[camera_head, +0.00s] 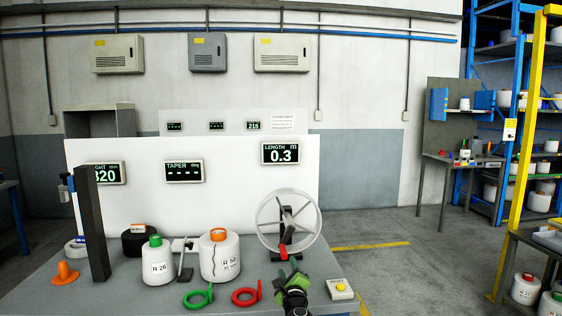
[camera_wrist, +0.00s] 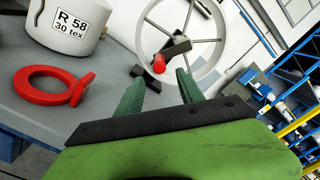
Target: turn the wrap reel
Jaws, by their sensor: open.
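The wrap reel (camera_head: 317,220) is a pale spoked wheel standing upright at the right of the workbench. A dark crank with a red knob (camera_head: 283,252) is at its lower front. In the wrist view the reel (camera_wrist: 222,42) fills the upper middle, and the red knob (camera_wrist: 159,64) appears just beyond and between my fingertips. My gripper (camera_head: 289,268) is in front of the reel, low near the knob. In the wrist view its two green fingers (camera_wrist: 160,88) are apart with nothing between them. The length display (camera_head: 281,153) reads 0.3 m.
Left of my gripper lie a red ring (camera_head: 246,293) and a green ring (camera_head: 198,297). Bobbins R 58 (camera_head: 220,262) and R 26 (camera_head: 158,265) stand behind them. A yellow-buttoned box (camera_head: 340,289) is at the right. A white panel (camera_head: 225,210) stands behind.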

